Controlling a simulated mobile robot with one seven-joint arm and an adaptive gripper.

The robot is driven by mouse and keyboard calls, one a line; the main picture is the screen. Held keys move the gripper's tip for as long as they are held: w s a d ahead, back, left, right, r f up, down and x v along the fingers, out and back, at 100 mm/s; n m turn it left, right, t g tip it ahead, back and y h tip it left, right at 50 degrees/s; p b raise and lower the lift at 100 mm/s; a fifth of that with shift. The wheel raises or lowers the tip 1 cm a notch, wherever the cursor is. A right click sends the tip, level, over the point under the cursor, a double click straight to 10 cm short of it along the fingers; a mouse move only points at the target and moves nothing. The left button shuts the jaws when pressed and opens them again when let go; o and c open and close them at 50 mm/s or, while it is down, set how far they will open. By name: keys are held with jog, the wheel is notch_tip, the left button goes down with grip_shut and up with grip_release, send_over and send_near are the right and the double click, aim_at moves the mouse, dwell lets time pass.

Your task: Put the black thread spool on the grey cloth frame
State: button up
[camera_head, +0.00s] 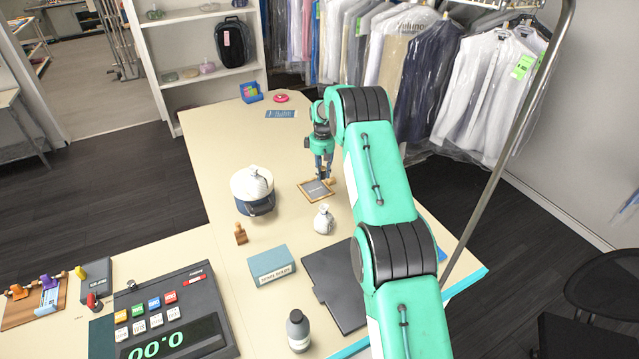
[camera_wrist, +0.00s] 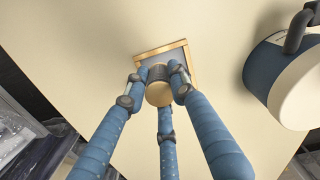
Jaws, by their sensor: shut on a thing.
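The grey cloth frame (camera_head: 314,194) lies flat on the table, with a wooden rim and grey cloth. It also shows in the wrist view (camera_wrist: 178,55), partly hidden by the fingers and the spool. My gripper (camera_head: 322,172) points down at the frame's far side, its blue fingers closed around the black thread spool. In the wrist view the gripper (camera_wrist: 158,84) holds the spool (camera_wrist: 159,93) by its sides; its tan end faces the camera and its dark body shows behind. The spool overlaps the frame there. I cannot tell whether it touches the cloth.
A small white bag (camera_head: 324,220) and a wooden stamp (camera_head: 240,234) stand nearer. A teal box (camera_head: 271,265), dark board (camera_head: 338,285) and bottle (camera_head: 298,331) are at the front.

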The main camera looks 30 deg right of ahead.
jog(key=shift+w+d+f, duration=0.1)
jog(key=shift+d+f, duration=0.05)
jog(key=shift+d, duration=0.35)
jog(key=shift+w+d+f, duration=0.1)
jog(key=shift+d+f, duration=0.05)
jog(key=shift+d, duration=0.35)
jog(key=p, duration=0.1)
send_over(326, 195)
jog(key=shift+w+a+f, duration=0.1)
jog(key=shift+f, duration=3.05)
jog(key=shift+f, duration=0.1)
jog(key=shift+f+p, duration=0.4)
jog(key=shift+f, duration=1.35)
jog(key=shift+f, duration=0.15)
jog(key=o, duration=0.9)
